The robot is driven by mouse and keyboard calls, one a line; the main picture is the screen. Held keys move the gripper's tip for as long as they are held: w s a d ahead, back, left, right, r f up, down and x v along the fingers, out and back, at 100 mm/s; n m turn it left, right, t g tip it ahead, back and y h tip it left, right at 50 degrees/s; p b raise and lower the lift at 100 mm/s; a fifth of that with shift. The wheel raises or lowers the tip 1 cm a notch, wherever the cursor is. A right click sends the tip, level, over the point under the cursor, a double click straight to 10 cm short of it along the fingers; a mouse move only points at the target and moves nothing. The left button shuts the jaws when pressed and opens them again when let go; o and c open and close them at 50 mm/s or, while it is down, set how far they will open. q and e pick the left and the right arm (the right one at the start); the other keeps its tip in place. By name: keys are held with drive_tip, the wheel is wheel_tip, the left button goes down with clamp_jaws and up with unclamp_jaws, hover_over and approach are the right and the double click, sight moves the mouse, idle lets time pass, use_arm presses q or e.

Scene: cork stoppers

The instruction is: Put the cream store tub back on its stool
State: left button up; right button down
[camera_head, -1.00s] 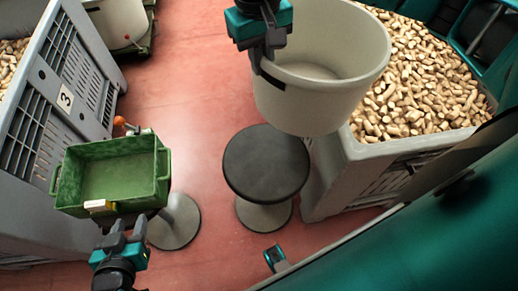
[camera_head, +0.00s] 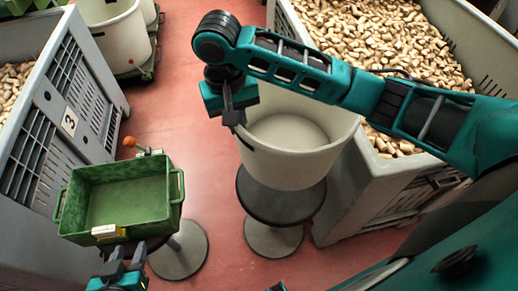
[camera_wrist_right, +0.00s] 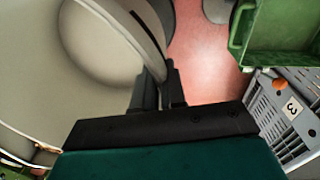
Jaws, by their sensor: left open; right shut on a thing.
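The cream store tub (camera_head: 290,165) is upright and empty, over the dark round seat of its stool (camera_head: 258,208). The tub covers much of the seat, and I cannot tell whether its base touches it. My right gripper (camera_head: 236,118) is shut on the left part of the tub's rim. In the right wrist view, the gripper fingers (camera_wrist_right: 160,90) pinch the wall of the tub (camera_wrist_right: 90,45). My left gripper (camera_head: 127,256) is open, just in front of the green tray (camera_head: 122,195), at the lower left of the head view.
A grey crate of corks (camera_head: 365,195) stands close to the stool's right. Another grey crate (camera_head: 60,105), marked 3, is at left. The green tray sits on a second stool (camera_head: 180,250). Another cream tub (camera_head: 120,45) stands at the back left. Red floor is clear between them.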

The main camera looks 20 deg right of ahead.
wheel_tip(320, 180, down, 17)
drive_tip(key=b, duration=0.3)
drive_tip(key=shift+f, duration=0.15)
drive_tip(key=c, duration=1.2)
unclamp_jaws()
